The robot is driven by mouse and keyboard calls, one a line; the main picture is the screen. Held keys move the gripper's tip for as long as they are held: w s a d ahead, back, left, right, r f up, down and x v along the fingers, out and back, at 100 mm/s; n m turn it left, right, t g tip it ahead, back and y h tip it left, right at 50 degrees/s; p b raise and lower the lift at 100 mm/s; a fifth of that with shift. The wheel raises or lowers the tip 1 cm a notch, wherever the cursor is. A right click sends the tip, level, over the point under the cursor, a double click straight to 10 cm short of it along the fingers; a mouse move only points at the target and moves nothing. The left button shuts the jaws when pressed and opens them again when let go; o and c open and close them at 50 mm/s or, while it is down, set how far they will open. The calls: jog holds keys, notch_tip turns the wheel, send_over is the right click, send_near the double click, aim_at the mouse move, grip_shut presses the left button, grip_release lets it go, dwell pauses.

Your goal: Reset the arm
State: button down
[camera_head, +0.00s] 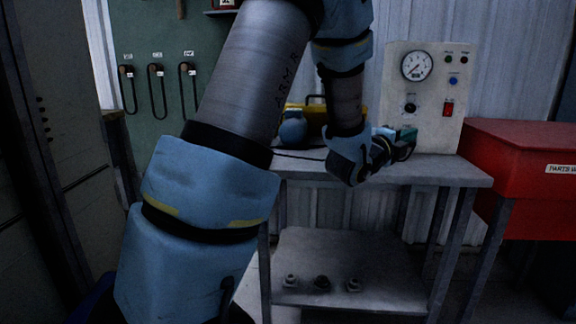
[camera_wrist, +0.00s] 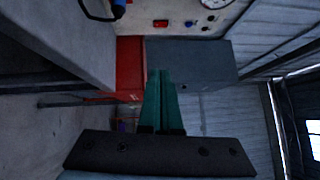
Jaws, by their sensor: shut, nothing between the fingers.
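My arm reaches up across the middle of the head view and bends down on its far side. My gripper (camera_head: 406,134) is beyond the wrist, above the grey workbench (camera_head: 452,172) and in front of the gauge panel (camera_head: 392,88). In the wrist view the two green fingers of my gripper (camera_wrist: 160,74) lie together, with nothing held between them. The arm hides part of the bench top and what stands on it.
A red parts washer (camera_head: 520,150) stands right of the bench. A yellow item (camera_head: 310,116) sits on the bench behind my arm. Several small fittings (camera_head: 321,283) are on the lower shelf (camera_head: 372,262). A green board (camera_head: 150,45) with hanging cables is at left.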

jog(key=w+a+f+n+g+y, duration=0.1)
jog(key=a+f+n+y, duration=0.6)
jog(key=a, duration=0.4)
jog(key=w+a+f+n+g+y, duration=0.1)
jog(key=a+f+n+y, duration=0.35)
jog(key=a+n, duration=0.45)
jog(key=s+a+f+n+g+y, duration=0.2)
jog(key=s+a+f+n+g, duration=0.15)
jog(key=s+a+n, duration=0.4)
jog(key=s+a+f+n+g+y, duration=0.15)
jog(key=s+a+n+g, duration=0.3)
jog(key=s+a, duration=0.45)
notch_tip(320, 180, up, 18)
jog(key=d+p, duration=0.1)
jog(key=p, duration=1.7)
jog(key=shift+s+p, duration=0.4)
jog(key=c, duration=1.6)
grip_release()
jog(key=shift+d, duration=0.1)
